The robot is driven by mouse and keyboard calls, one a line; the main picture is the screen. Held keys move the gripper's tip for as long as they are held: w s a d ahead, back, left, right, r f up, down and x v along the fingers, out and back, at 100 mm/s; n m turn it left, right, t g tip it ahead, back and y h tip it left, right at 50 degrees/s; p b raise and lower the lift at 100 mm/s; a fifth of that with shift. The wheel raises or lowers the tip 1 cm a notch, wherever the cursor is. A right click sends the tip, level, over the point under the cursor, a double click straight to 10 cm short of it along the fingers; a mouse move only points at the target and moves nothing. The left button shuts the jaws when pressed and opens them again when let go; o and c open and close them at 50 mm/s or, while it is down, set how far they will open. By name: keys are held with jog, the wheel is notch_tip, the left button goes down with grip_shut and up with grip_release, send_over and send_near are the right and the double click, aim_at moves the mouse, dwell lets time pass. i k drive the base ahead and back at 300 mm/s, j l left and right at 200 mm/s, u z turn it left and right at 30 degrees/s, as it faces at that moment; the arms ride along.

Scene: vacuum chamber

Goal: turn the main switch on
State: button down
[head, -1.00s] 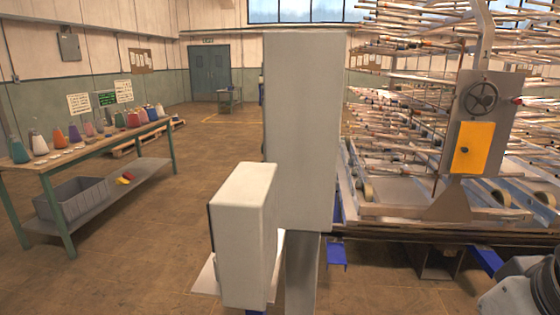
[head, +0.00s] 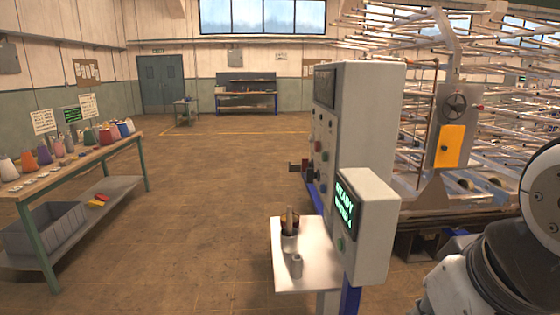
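A tall grey control cabinet (head: 368,125) stands right of centre in the head view. Its narrow left-facing panel (head: 323,135) carries several small buttons or knobs and a dark screen at the top. A dark part with some red (head: 298,167) sticks out low on that side. Which of these is the main switch I cannot tell at this angle. A smaller grey box (head: 368,245) in front has a green lit screen (head: 345,206) reading "READY" and a green button below. Only links of my arm show at the lower right; my gripper is out of view.
A white shelf (head: 300,262) with small parts juts left below the smaller box. A bench (head: 120,147) with coloured cones and a grey bin (head: 45,228) stands at left. A large rod rack (head: 450,190) is behind the cabinet. The floor between bench and cabinet is clear.

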aim_at(306, 163)
jog(key=i+j+z, duration=0.1)
jog(key=j, duration=0.25)
jog(key=i+j+z, duration=0.15)
jog(key=i+j, duration=0.15)
jog(key=i+j+z, duration=0.1)
jog(key=j, duration=0.35)
jog(key=i+j+z, duration=0.1)
jog(key=i+j, duration=0.15)
jog(key=j, duration=0.15)
jog(key=i+j+z, duration=0.15)
jog(key=j, duration=0.25)
